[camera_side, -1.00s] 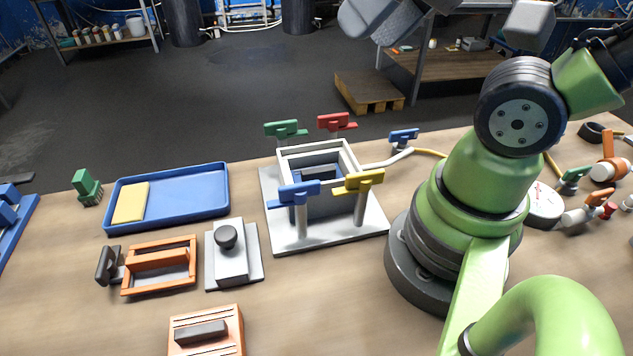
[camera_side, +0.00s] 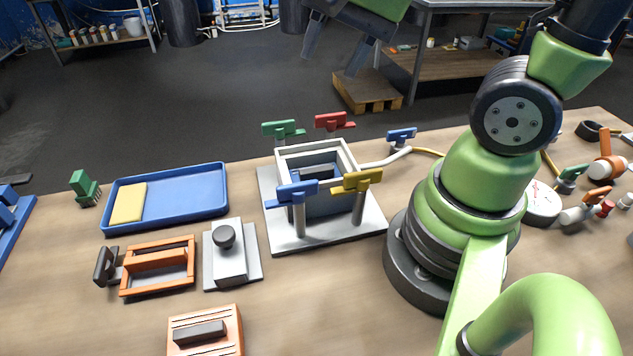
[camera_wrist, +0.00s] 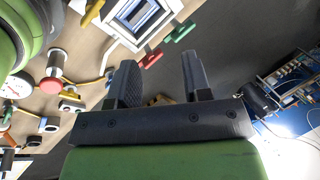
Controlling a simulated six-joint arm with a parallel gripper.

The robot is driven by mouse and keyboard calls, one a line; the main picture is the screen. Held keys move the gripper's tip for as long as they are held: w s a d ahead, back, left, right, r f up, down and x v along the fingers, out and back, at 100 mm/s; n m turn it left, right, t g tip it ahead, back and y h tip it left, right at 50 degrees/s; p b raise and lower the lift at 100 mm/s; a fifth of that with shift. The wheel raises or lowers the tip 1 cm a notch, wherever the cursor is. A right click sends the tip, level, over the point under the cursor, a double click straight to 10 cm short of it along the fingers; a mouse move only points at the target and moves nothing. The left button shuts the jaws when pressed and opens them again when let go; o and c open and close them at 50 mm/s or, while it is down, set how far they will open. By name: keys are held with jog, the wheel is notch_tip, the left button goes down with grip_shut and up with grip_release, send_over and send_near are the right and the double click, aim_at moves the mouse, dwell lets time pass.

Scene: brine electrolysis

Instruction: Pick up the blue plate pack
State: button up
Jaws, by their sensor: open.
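A blue block with a dark top, which looks like the blue plate pack (camera_side: 300,174), sits down inside the open grey-walled cell box (camera_side: 349,156). The box walls hide its lower part. The cell box also shows in the wrist view (camera_wrist: 117,30), at the top. My gripper (camera_side: 336,50) is open and empty, high above the floor area beyond the table's back edge in the side view. Its two dark fingers also show in the wrist view (camera_wrist: 160,75), apart with nothing between them.
Green (camera_side: 282,129), red (camera_side: 333,121), blue (camera_side: 298,189) and yellow (camera_side: 357,181) handled clamps stand around the box. A blue tray (camera_side: 190,193) with a yellow sponge (camera_side: 128,203), an orange frame (camera_side: 157,266) and a grey knobbed block (camera_side: 230,262) lie to the left.

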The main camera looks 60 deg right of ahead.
jog(key=w+d+f+m+g, duration=0.3)
jog(key=f+m+g, duration=0.1)
jog(key=f+m, duration=0.6)
jog(key=m, duration=0.3)
send_over(316, 169)
jog(key=shift+h, duration=0.4)
jog(key=f, duration=0.4)
jog(key=shift+s+d+f, duration=0.25)
jog(key=shift+d+f, duration=0.1)
jog(key=shift+d, duration=0.05)
jog(key=shift+w+a+f, duration=0.1)
jog(key=shift+a+f, duration=0.1)
jog(key=shift+f, duration=1.15)
jog(key=shift+w+a+f, duration=0.1)
jog(key=shift+a+f, duration=0.1)
jog(key=shift+f, duration=1.15)
grip_shut()
